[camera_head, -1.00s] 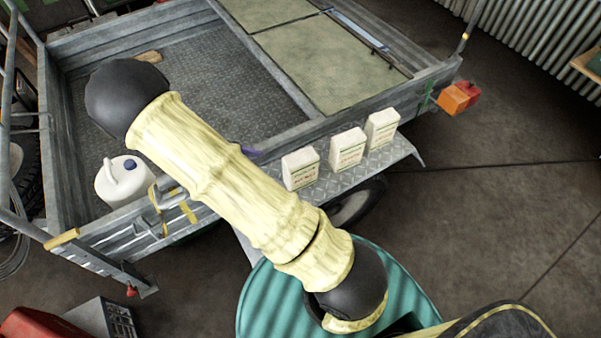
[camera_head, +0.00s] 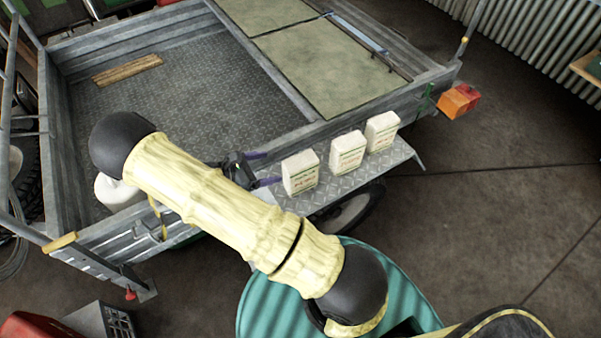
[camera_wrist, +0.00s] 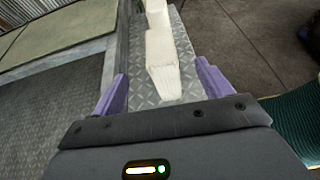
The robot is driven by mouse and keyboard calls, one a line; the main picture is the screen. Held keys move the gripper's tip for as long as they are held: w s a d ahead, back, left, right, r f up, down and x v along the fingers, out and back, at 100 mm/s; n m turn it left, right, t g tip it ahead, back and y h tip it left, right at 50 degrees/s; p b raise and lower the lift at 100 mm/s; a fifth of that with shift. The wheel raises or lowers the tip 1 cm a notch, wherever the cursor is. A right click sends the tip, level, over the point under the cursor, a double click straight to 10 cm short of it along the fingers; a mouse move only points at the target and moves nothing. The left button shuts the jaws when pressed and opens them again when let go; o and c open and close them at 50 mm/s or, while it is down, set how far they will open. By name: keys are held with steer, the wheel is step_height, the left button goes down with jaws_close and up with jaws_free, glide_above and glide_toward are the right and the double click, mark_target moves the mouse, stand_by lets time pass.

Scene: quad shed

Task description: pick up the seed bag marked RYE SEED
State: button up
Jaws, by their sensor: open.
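Three white seed bags stand upright in a row on the trailer's metal fender: a left bag (camera_head: 300,173), a middle bag (camera_head: 347,153) and a right bag (camera_head: 382,132). Each has small printing on its front, too small to read, so I cannot tell which is RYE SEED. My gripper (camera_head: 265,169) is open and empty, its purple fingers just left of the left bag and pointing toward it. In the wrist view the nearest bag (camera_wrist: 162,63) appears between the fingers, seemingly a little beyond their tips, with another bag (camera_wrist: 157,20) behind it.
The trailer bed (camera_head: 215,90) lies beside the bags, its side wall (camera_head: 340,122) close behind them. A white jug (camera_head: 113,192) in the bed is partly hidden by my arm. A teal ribbed surface (camera_head: 275,300) is below. The fender's right end is clear.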

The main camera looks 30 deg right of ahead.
mark_target(299, 161)
steer(key=x, duration=0.7)
steer(key=shift+d+f+p, duration=0.1)
steer(key=shift+d+p, duration=0.05)
steer(key=shift+p, duration=0.25)
steer(key=shift+d, duration=0.1)
steer(key=p+x, duration=0.1)
steer(key=x, duration=0.4)
steer(key=shift+w, duration=0.1)
jaws_close()
